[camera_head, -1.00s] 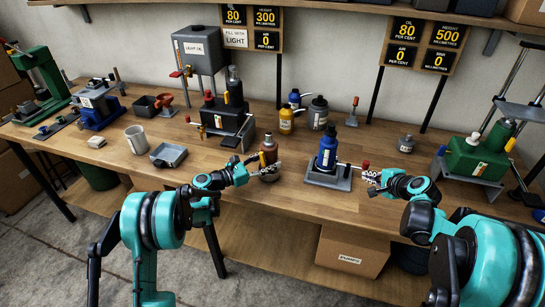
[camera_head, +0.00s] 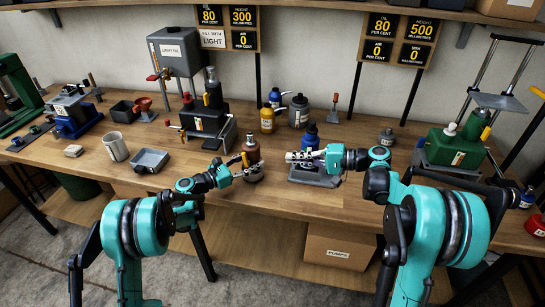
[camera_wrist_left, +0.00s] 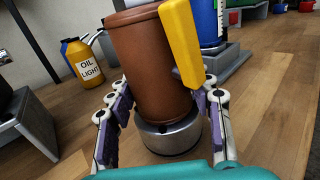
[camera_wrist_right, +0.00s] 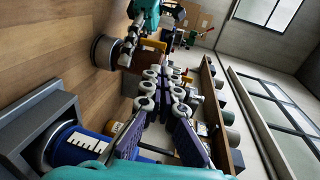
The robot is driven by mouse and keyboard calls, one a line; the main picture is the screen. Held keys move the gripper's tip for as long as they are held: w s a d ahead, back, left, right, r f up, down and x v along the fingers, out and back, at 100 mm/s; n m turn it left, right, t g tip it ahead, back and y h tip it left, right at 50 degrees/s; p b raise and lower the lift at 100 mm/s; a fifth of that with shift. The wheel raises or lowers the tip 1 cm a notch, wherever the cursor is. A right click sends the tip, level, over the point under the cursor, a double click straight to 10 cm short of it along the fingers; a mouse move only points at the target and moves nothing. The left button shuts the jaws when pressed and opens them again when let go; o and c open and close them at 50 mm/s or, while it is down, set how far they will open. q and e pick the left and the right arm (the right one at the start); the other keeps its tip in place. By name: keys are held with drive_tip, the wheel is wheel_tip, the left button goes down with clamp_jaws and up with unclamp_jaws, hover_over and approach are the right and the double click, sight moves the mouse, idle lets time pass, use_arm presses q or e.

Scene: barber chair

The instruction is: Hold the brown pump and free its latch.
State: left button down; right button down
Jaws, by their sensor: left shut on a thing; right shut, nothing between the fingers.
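The brown pump (camera_head: 250,153) stands upright on the bench, a brown cylinder on a round metal base (camera_wrist_left: 170,137). A yellow lever (camera_wrist_left: 180,42), perhaps its latch, lies along its upper side. My left gripper (camera_head: 243,172) is shut around the pump's lower part, with a finger on each side in the left wrist view (camera_wrist_left: 162,115). My right gripper (camera_head: 292,157) is shut and empty, to the right of the brown pump and in front of the blue pump (camera_head: 311,138). In the right wrist view its fingers (camera_wrist_right: 172,80) point towards the brown pump (camera_wrist_right: 146,62), apart from it.
The blue pump stands in a grey metal holder (camera_head: 318,178) close beside my right gripper. A yellow oil bottle (camera_head: 267,120) and a grey canister (camera_head: 299,112) stand behind. A black tank unit (camera_head: 207,125) is at the left. Bare bench lies in front.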

sight(246, 156)
drive_tip(key=x, duration=1.3)
drive_tip(key=shift+w+a, duration=0.1)
